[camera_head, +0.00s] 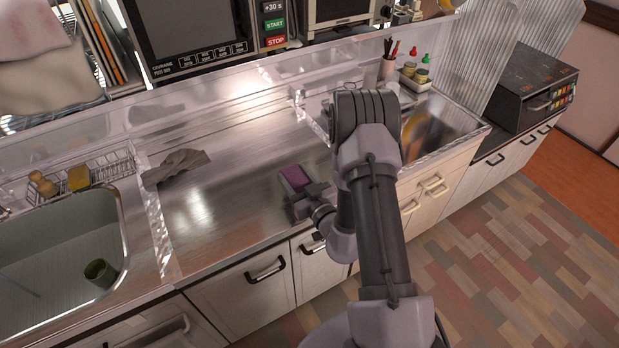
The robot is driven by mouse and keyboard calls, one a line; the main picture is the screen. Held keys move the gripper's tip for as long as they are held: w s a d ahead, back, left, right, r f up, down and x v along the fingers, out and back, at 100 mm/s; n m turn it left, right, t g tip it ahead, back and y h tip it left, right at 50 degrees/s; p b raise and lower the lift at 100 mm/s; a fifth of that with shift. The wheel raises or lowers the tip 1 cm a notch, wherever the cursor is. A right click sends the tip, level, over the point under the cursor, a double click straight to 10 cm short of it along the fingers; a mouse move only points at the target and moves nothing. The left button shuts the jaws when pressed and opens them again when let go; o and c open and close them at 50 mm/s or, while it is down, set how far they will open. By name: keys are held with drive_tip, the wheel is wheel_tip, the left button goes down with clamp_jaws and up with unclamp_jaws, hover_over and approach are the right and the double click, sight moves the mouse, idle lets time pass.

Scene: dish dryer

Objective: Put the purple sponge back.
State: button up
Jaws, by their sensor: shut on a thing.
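The purple sponge (295,178) is held at my gripper (297,190), over the steel counter near its front edge. The gripper is shut on the sponge. I cannot tell exactly how far above the counter it is. A wire rack (105,169) stands behind the sink at the left, with a yellow sponge (79,178) and small brownish round items (43,185) at it.
A grey cloth (177,168) lies crumpled on the counter between the rack and my gripper. The sink (60,243) at the left holds a green cup (99,271). A microwave (195,35) stands behind. The middle of the steel counter (230,190) is clear.

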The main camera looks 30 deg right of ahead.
drive_tip(key=w+d, duration=0.1)
drive_tip(key=d+b, duration=0.1)
drive_tip(key=d, duration=0.1)
drive_tip(key=w+d+f, duration=0.1)
drive_tip(key=d, duration=0.1)
drive_tip(key=shift+w, duration=0.3)
wheel_tip(320, 180, down, 4)
drive_tip(key=b, duration=0.3)
drive_tip(key=shift+r, duration=0.5)
drive_tip(key=shift+f, duration=0.1)
drive_tip(key=o, duration=1.4)
drive_tip(key=shift+f, duration=0.1)
drive_tip(key=shift+o, duration=0.2)
